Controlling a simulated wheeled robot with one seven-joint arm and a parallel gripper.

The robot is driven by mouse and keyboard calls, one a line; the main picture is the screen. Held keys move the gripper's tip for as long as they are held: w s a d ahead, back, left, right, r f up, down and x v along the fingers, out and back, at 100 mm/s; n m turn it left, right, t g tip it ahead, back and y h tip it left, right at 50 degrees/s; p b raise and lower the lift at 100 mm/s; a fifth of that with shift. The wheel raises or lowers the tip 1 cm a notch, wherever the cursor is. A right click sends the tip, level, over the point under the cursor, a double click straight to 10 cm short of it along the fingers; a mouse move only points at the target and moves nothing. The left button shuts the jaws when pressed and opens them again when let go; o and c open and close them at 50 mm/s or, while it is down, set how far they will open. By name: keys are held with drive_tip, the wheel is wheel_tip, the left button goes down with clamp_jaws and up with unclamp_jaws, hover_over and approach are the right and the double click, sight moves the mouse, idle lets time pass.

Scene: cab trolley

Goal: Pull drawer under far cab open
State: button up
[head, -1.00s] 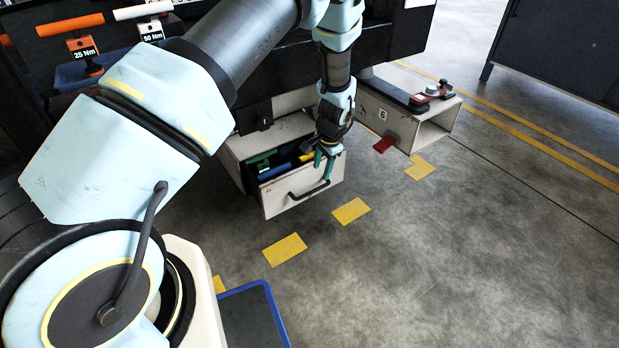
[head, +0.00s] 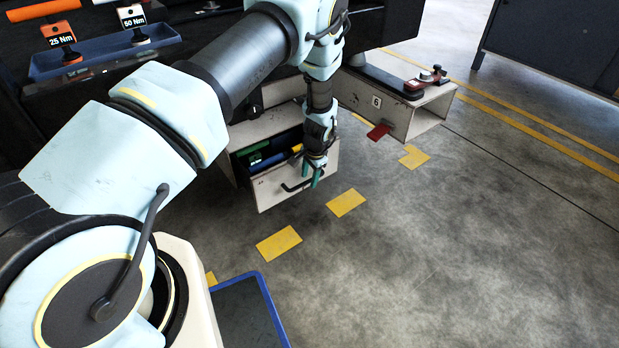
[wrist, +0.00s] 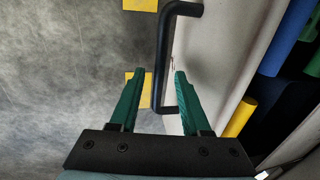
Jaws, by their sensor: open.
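The drawer (head: 272,191) stands pulled out from its beige housing, with green, blue and yellow items inside. Its black bar handle (head: 291,187) is on the front panel. My gripper (head: 317,178) is at the right part of the drawer front. In the wrist view, the handle (wrist: 161,70) reaches between the open green fingers (wrist: 153,95), with a gap visible to the left finger. The drawer front (wrist: 215,60) lies to the right of the handle. The fingers do not look closed on the handle.
A beige box marked 6 (head: 395,110) with a red tab (head: 379,131) stands right of the drawer. A blue-edged tray (head: 262,300) is at the bottom. A dark cabinet (head: 560,45) stands at the back right. Grey floor with yellow marks (head: 346,203) is free in front.

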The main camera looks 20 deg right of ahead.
clamp_jaws()
idle(0.3)
idle(1.1)
